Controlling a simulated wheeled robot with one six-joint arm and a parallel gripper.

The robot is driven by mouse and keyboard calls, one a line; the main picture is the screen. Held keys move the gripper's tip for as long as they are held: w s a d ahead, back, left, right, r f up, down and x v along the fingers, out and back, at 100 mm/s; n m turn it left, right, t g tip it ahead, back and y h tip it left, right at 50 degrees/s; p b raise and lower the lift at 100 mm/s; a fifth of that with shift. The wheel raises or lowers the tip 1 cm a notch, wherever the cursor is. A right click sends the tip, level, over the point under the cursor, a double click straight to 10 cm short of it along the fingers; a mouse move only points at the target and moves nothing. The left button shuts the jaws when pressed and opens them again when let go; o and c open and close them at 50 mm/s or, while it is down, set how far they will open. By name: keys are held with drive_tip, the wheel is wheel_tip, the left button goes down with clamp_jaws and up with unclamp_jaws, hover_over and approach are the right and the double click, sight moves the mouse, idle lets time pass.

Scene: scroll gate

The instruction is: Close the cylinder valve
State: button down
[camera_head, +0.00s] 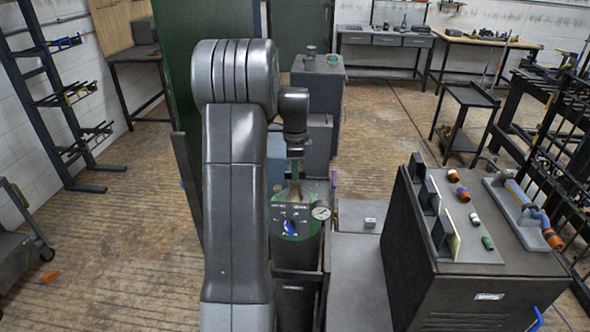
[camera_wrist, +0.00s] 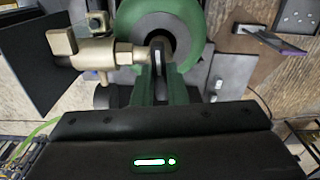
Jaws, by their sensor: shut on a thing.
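The green gas cylinder (camera_head: 308,250) stands upright just right of my arm, with a round gauge (camera_head: 321,213) and a blue part (camera_head: 290,228) at its front. In the wrist view, the cylinder's green round top (camera_wrist: 129,22) surrounds a grey ring. A brass valve (camera_wrist: 95,51) extends from the left to the middle. My gripper (camera_wrist: 160,62) is shut on the valve's small grey handle at the right end of the brass body. In the head view, my gripper (camera_head: 294,180) points down over the cylinder top; its grip there is too small to make out.
A dark cabinet (camera_head: 480,298) with fittings on top stands to the right. A grey cabinet (camera_head: 322,85) stands behind the cylinder. A rack (camera_head: 65,95) is at the far left. Wooden floor is open at left and far right of centre.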

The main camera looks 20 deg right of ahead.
drive_tip(key=shift+m, duration=0.5)
drive_tip(key=c, duration=1.5)
unclamp_jaws()
drive_tip(key=shift+o, duration=0.2)
drive_tip(key=shift+r, duration=0.1)
wheel_tip(320, 180, up, 14)
drive_tip(key=b, duration=0.1)
drive_tip(key=shift+f, duration=0.2)
